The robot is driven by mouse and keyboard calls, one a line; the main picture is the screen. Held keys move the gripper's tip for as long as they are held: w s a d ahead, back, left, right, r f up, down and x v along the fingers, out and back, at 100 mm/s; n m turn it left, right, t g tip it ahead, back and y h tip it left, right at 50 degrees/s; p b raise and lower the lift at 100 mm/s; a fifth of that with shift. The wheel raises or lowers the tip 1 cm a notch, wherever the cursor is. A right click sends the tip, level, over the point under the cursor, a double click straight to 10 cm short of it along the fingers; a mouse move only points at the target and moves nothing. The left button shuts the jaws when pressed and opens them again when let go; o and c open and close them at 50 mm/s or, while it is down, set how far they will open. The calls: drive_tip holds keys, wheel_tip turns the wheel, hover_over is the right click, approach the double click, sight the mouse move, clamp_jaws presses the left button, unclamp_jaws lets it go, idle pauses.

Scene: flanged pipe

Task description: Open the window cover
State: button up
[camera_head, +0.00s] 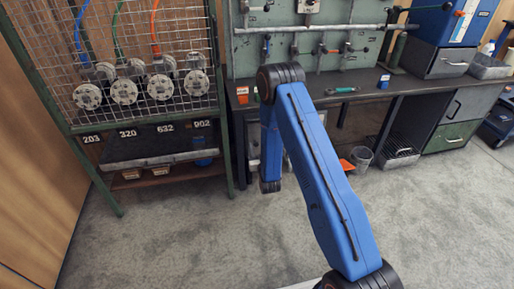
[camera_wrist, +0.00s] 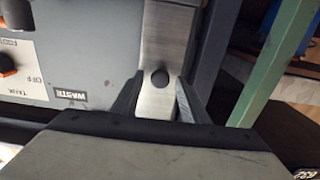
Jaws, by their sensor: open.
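In the wrist view, a brushed-metal upright strip (camera_wrist: 165,40) with a dark round knob (camera_wrist: 159,77) stands at the right side of a grey panel. I cannot tell whether this strip is the window cover, and no window shows clearly. My gripper (camera_wrist: 160,88) is open, its two dark fingers pointing at the strip, one on each side of the knob. I cannot tell whether they touch it. In the camera_head view my arm reaches towards the bench, and the gripper itself is hidden.
A green post (camera_wrist: 275,60) is close on the right. A mesh rack with flanged pipes (camera_head: 124,91) stands left of the workbench (camera_head: 400,84). A grey bucket (camera_head: 361,158) stands under it. The floor in front is clear.

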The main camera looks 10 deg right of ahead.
drive_tip(key=shift+w, duration=0.1)
drive_tip(key=shift+c, duration=0.6)
clamp_jaws()
drive_tip(key=d, duration=0.8)
drive_tip(key=shift+o, duration=0.6)
unclamp_jaws()
drive_tip(key=s, duration=1.7)
drive_tip(key=shift+s, duration=0.2)
drive_tip(key=shift+w+r, duration=0.1)
